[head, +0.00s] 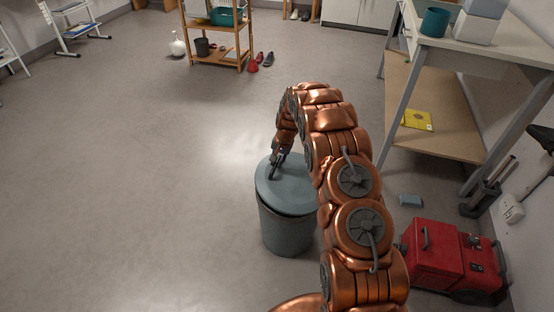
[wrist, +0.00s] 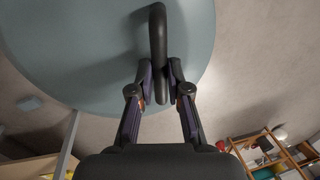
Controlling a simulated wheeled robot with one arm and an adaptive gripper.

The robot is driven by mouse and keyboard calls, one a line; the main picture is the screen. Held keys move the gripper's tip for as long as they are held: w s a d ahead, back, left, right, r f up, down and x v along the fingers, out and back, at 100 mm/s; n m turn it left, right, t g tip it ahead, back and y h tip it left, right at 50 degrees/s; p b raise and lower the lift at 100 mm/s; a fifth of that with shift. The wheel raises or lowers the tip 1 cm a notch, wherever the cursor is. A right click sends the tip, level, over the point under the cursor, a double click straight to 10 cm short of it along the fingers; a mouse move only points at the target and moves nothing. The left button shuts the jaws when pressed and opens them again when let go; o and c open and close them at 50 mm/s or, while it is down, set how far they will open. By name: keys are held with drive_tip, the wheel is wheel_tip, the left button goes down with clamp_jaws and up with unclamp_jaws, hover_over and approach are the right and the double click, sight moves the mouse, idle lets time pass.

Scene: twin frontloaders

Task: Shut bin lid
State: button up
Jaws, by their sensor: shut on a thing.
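The grey-blue bin (head: 287,233) stands upright on the floor in the middle of the head view. Its round lid (head: 298,192) lies over the bin's mouth, with a dark line between lid and rim at the front. In the wrist view the lid (wrist: 60,50) fills the upper left, and its dark bar handle (wrist: 157,30) runs down between my fingertips. My gripper (wrist: 160,75) is shut on the handle near the lid's edge. In the head view my gripper (head: 275,166) is above the lid, and my arm hides the lid's right part. Whether the lid is fully seated I cannot tell.
A red machine (head: 450,258) stands on the floor at the right, near a small blue block (head: 410,200). A workbench (head: 450,52) is along the right wall. A wooden shelf (head: 217,62) stands at the back. The floor to the left is clear.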

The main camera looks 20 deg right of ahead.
drive_tip(key=shift+w+a+f, duration=0.15)
drive_tip(key=shift+w+f, duration=0.05)
drive_tip(key=shift+f, duration=0.45)
drive_tip(key=shift+w+a+f+b, duration=0.15)
drive_tip(key=shift+a+f, duration=0.05)
drive_tip(key=shift+f, duration=0.4)
drive_tip(key=shift+w+a+f+b, duration=0.1)
drive_tip(key=shift+a+f, duration=0.05)
drive_tip(key=shift+f, duration=0.45)
drive_tip(key=shift+w+a+f+b, duration=0.15)
drive_tip(key=shift+a+f, duration=0.05)
drive_tip(key=shift+f, duration=0.4)
drive_tip(key=o, duration=0.7)
drive_tip(key=shift+f, duration=0.1)
drive_tip(key=shift+r+p, duration=0.55)
drive_tip(key=shift+r, duration=3.6)
drive_tip(key=shift+f, duration=0.15)
